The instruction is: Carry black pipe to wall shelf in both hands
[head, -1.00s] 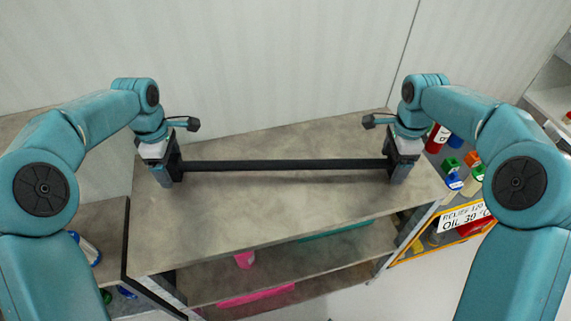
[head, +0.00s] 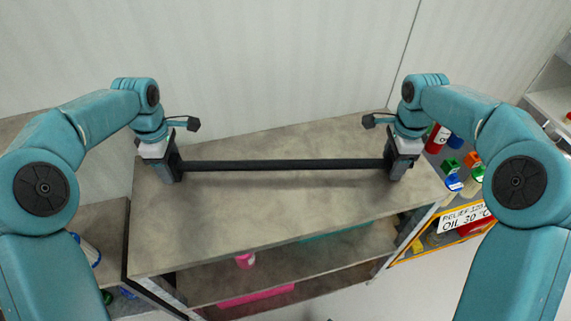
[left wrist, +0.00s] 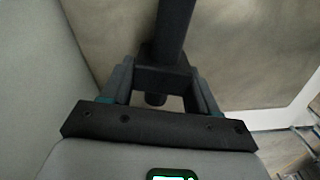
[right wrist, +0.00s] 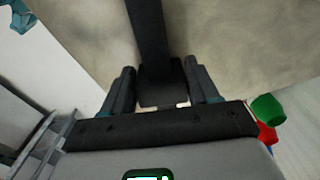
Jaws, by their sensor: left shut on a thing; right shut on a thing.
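The black pipe (head: 285,165) is a long dark bar lying level across the head view, over the shelf unit's top board (head: 250,215). My left gripper (head: 174,170) is shut on its left end, and my right gripper (head: 398,168) is shut on its right end. In the left wrist view the pipe (left wrist: 174,25) runs away from between the fingers (left wrist: 160,85). In the right wrist view the pipe (right wrist: 148,30) does the same between the fingers (right wrist: 160,88). I cannot tell whether the pipe touches the board; a soft shadow lies below it.
A pale wall (head: 260,70) stands behind the shelf unit. Its lower shelves hold a pink bottle (head: 245,261) and a pink flat item (head: 256,297). At right are several coloured bottles and a yellow-framed rack with an oil sign (head: 463,216). A lower surface (head: 104,222) adjoins at left.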

